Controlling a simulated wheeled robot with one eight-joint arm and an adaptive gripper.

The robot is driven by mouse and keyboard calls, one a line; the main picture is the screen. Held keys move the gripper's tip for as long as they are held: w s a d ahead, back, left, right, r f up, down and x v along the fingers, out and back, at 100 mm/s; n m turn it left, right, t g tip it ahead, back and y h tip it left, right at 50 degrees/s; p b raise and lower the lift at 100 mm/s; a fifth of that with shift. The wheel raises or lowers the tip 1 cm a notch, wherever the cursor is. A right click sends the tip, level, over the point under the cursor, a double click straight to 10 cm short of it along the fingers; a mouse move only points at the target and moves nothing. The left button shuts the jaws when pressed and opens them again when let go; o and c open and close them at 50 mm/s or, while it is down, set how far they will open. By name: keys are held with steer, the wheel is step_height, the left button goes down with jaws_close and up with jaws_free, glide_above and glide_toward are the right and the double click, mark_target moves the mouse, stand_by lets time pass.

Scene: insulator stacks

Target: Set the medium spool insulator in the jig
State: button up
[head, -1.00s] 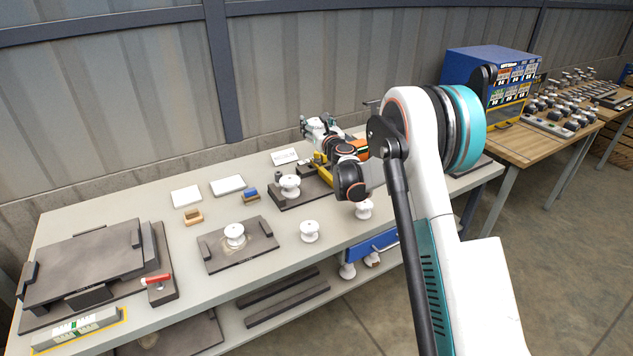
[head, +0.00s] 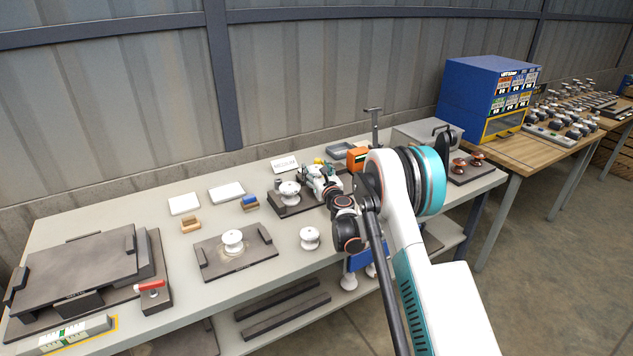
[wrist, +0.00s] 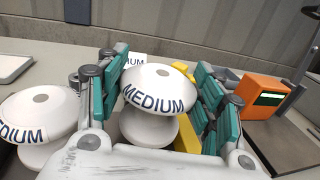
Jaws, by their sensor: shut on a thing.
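A dark plate with raised end blocks (head: 262,252) carries a white spool (head: 232,239); I cannot tell whether this is the jig.
A white spool (head: 310,238) stands on the bench front. A MEDIUM card (head: 285,163), two white trays (head: 227,191) and small blocks (head: 190,224) lie behind. An orange box (wrist: 248,95) is right of my gripper.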

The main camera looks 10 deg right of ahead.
steer(key=shift+f+b, duration=0.45)
steer(key=shift+f, duration=1.35)
steer(key=shift+f, duration=0.15)
steer(key=o, duration=1.4)
steer(key=shift+c, duration=0.2)
